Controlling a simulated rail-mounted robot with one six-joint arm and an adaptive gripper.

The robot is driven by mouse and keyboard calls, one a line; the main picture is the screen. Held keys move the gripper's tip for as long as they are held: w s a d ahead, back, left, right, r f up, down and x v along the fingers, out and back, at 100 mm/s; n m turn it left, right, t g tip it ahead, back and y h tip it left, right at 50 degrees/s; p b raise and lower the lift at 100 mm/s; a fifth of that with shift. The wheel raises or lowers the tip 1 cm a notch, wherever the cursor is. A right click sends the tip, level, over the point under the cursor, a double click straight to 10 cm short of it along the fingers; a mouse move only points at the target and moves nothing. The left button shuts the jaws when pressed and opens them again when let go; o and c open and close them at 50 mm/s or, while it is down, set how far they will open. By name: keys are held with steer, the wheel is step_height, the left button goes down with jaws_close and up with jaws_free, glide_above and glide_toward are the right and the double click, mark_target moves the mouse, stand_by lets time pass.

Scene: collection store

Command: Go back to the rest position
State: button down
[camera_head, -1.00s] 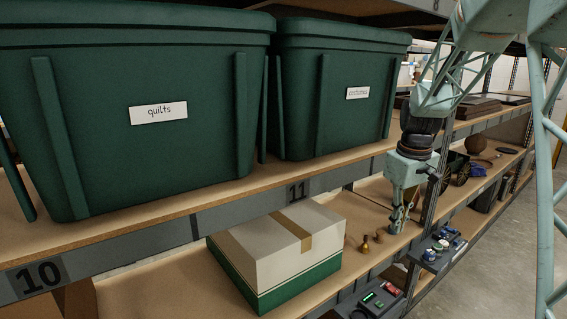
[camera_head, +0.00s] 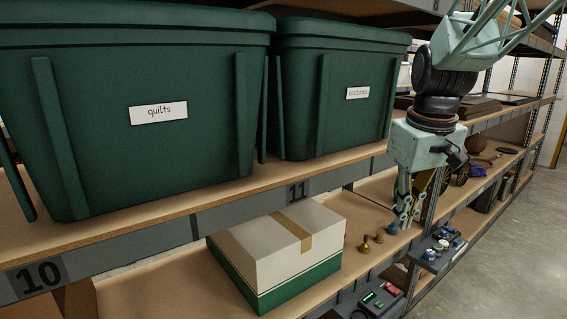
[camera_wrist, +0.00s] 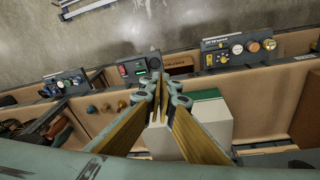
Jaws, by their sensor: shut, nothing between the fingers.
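My gripper (camera_head: 404,222) hangs fingers down in front of the shelving, at the right of the head view. Its fingers are together and hold nothing. In the head view its tips show close to the right of several small turned pieces (camera_head: 379,236) on the lower shelf. In the wrist view my gripper (camera_wrist: 159,92) points across the shelf edge, its tips overlapping the view of the white and green box (camera_wrist: 208,112). A gap between the tips and these things is hard to judge.
Two green bins (camera_head: 140,75) fill the upper shelf; the nearer is labelled "quilts". A white and green box (camera_head: 290,250) stands on the lower shelf.

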steer(key=s+a+r+m+t, duration=0.1)
steer(key=s+a, duration=0.2)
steer(key=s, duration=1.3)
steer(key=s+a+r+m, duration=0.2)
steer(key=s+a, duration=0.2)
steer(key=s, duration=1.2)
steer(key=shift+s+t, duration=0.35)
steer(key=shift+t, duration=0.05)
